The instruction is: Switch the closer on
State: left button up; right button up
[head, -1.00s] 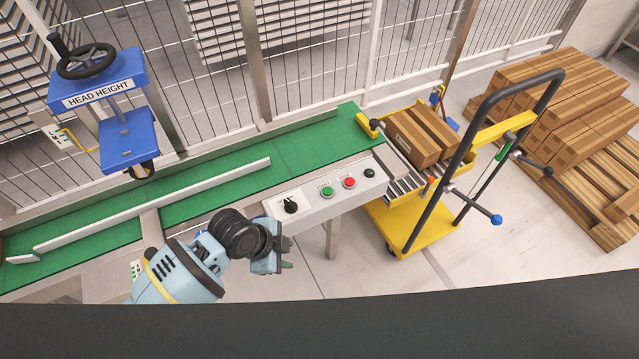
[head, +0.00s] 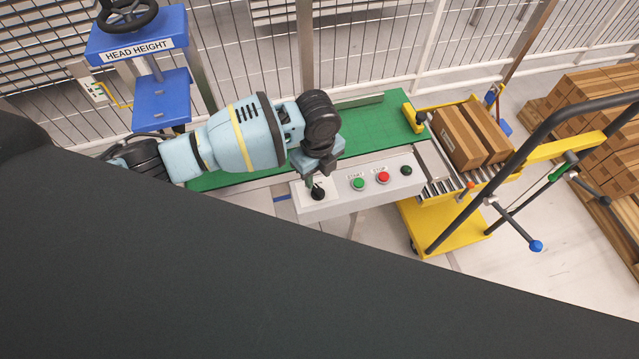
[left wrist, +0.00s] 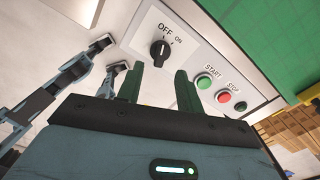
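The black selector knob (head: 317,192) sits at the left end of the grey control panel (head: 334,207). In the left wrist view the knob (left wrist: 160,52) has OFF and ON labels above it, and its white mark points up toward OFF. My left gripper (head: 317,180) is over the knob. In the left wrist view its two green fingers (left wrist: 158,80) are apart, with the knob just beyond and between their tips; contact is not clear. What looks like my right gripper (left wrist: 109,57) shows at the left of that view, fingers apart and empty.
A green START button (head: 359,183), a red STOP button (head: 383,177) and a dark button (head: 407,170) sit right of the knob. The green conveyor (head: 380,128) runs behind the panel. A yellow trolley (head: 445,232) stands at the right. My dark body hides the foreground.

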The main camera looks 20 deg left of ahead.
aim_at(318, 189)
pick_arm(q)
notch_tip(318, 189, down, 6)
jog(key=shift+r+b, duration=0.1)
jog(key=shift+b, duration=0.2)
grip_shut()
